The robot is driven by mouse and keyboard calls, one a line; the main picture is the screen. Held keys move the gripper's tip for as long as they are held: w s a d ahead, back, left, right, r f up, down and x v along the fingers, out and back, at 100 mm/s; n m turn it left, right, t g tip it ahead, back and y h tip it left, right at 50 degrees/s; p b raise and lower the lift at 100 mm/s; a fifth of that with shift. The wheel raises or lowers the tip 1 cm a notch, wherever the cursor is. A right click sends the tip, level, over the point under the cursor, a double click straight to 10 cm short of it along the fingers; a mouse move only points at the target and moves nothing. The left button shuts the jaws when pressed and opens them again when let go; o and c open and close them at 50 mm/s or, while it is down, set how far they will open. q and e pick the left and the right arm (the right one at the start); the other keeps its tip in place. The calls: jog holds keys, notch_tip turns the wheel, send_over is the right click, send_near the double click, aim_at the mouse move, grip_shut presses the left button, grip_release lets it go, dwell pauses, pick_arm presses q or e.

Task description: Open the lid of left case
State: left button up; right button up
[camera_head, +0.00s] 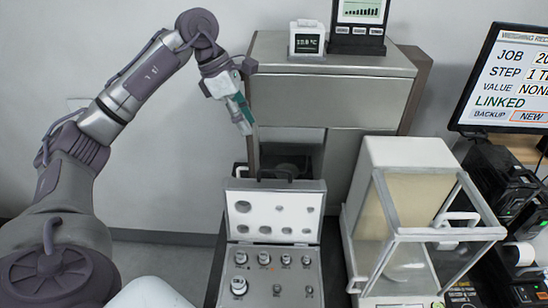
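The grey case (231,258) stands open on the table at lower centre. Its lid (272,211) is raised nearly upright at the back, with the white, holed inner lining facing me. Several metal weights sit in the base, with a larger one (238,285) at front left. My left arm reaches in from the left, and my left gripper (245,128) points down above and behind the lid's upper left edge. It looks apart from the lid. Its fingers are seen edge-on, so their opening is unclear. My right gripper is not in view.
A glass-sided balance (418,195) stands right of the case. A grey cabinet (330,100) behind carries a small display (307,39) and a dark instrument (358,25). A monitor (510,80) and black devices fill the right side. Free space lies left of the case.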

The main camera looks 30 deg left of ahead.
aim_at(272, 170)
pick_arm(q)
jog(key=p+x, duration=0.3)
jog(key=x, duration=0.9)
jog(key=shift+s+d+r+p, duration=0.1)
jog(key=shift+d+p, duration=0.05)
jog(key=shift+p, duration=0.25)
jog(key=shift+d+f, duration=0.15)
jog(key=shift+f, duration=0.55)
grip_shut()
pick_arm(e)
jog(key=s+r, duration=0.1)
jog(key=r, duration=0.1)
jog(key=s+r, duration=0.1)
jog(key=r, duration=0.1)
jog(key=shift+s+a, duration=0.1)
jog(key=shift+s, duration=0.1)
